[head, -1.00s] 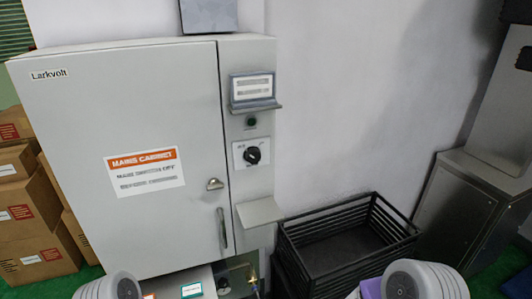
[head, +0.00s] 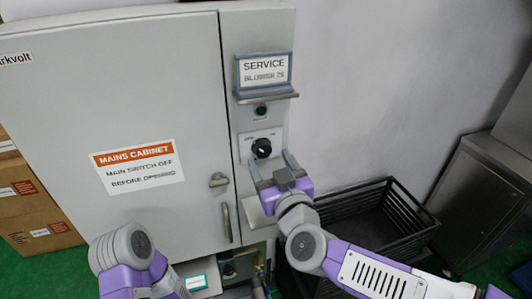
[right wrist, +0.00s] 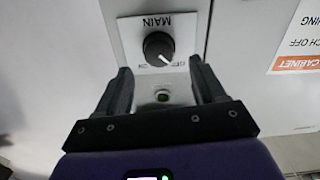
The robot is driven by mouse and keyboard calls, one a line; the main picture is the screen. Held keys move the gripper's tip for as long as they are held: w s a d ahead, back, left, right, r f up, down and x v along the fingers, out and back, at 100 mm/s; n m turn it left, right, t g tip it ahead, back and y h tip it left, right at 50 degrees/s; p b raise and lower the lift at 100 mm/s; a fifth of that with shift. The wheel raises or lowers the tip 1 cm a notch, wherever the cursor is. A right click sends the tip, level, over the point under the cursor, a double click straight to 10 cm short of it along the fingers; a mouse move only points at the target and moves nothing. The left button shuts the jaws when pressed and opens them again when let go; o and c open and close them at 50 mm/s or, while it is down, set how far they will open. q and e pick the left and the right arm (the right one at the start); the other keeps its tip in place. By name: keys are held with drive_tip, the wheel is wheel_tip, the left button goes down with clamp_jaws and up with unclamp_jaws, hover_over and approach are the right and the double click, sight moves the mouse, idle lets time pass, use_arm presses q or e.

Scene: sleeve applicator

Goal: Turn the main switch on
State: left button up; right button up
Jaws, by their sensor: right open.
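The main switch is a round black knob (head: 262,148) on a pale plate on the right-hand strip of the grey mains cabinet (head: 110,100). In the right wrist view, the knob (right wrist: 158,46) appears upside down under the word MAIN. Its white mark points toward the OFF label. My right gripper (head: 269,158) is open, its fingers just below the knob in the head view. In the right wrist view the gripper's fingertips (right wrist: 160,66) stand either side of the knob's near edge; contact cannot be told. My left gripper is out of view; only part of that arm shows.
A small dark green button (head: 261,110) and a jutting sign holder (head: 266,94) sit above the knob. A small shelf (head: 256,214) lies below it. The door handle (head: 218,180) is to the left. A black crate (head: 408,222) stands lower right.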

sight(264, 151)
drive_tip(key=shift+x, duration=2)
drive_tip(key=shift+f, duration=0.1)
drive_tip(key=c, duration=1.1)
drive_tip(key=shift+o, duration=0.2)
drive_tip(key=shift+b, duration=0.3)
